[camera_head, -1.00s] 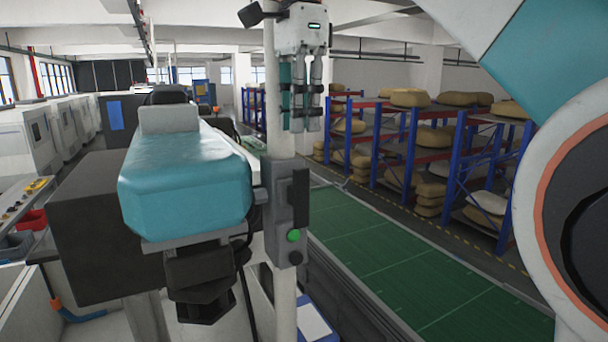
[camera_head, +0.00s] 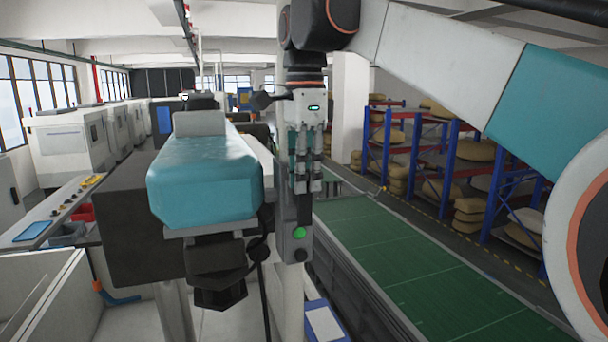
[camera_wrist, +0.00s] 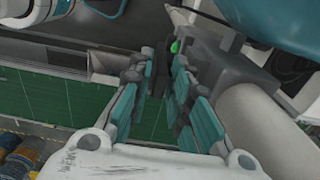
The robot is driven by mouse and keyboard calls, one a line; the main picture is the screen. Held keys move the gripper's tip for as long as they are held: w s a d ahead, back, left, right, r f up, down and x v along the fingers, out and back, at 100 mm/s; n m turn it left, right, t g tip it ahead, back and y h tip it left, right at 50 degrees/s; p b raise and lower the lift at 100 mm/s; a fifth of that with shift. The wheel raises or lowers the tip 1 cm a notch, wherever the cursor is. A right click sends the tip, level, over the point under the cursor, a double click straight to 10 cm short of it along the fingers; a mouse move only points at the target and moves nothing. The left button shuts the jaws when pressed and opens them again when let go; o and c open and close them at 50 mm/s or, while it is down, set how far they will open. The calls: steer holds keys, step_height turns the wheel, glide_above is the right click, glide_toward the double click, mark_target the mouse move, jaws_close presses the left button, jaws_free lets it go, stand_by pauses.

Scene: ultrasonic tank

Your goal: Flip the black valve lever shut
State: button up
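A grey control box (camera_head: 295,240) with a round green button (camera_head: 299,233) sits on a pale upright post. A black upright bar (camera_head: 304,209), which looks like the lever, is on its face above the button. My gripper (camera_head: 308,188) points down, with its fingertips at the bar's upper part and partly covering it. In the wrist view my gripper (camera_wrist: 157,72) has its teal-padded fingers apart, and the black bar (camera_wrist: 161,60) shows in or just beyond the gap. I cannot tell whether they touch. The green button (camera_wrist: 174,47) shows beside it.
A teal-topped machine head (camera_head: 205,180) with a dark body stands close left of the post. A green conveyor (camera_head: 400,255) runs along the right, with blue and red racks (camera_head: 440,160) of sacks beyond. A sink-like bench stands at the lower left.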

mark_target(312, 197)
jaws_close()
steer(key=shift+d, duration=0.15)
steer(key=d+f+g+y+b, duration=0.1)
steer(key=y+b, duration=0.1)
steer(key=y, duration=0.2)
steer(key=d+f+g+y+b, duration=0.1)
steer(key=y+b, duration=0.2)
steer(key=y, duration=0.1)
steer(key=w+d+f+g+y+b, duration=0.1)
steer(key=d+y+b, duration=0.1)
steer(key=y, duration=0.2)
steer(key=shift+w+f+g+b, duration=0.1)
steer(key=shift+g+b, duration=0.2)
steer(key=y+b, duration=0.2)
steer(key=f+g+y+b, duration=0.1)
steer(key=shift+d+y+b, duration=0.15)
steer(key=shift+y+b, duration=0.25)
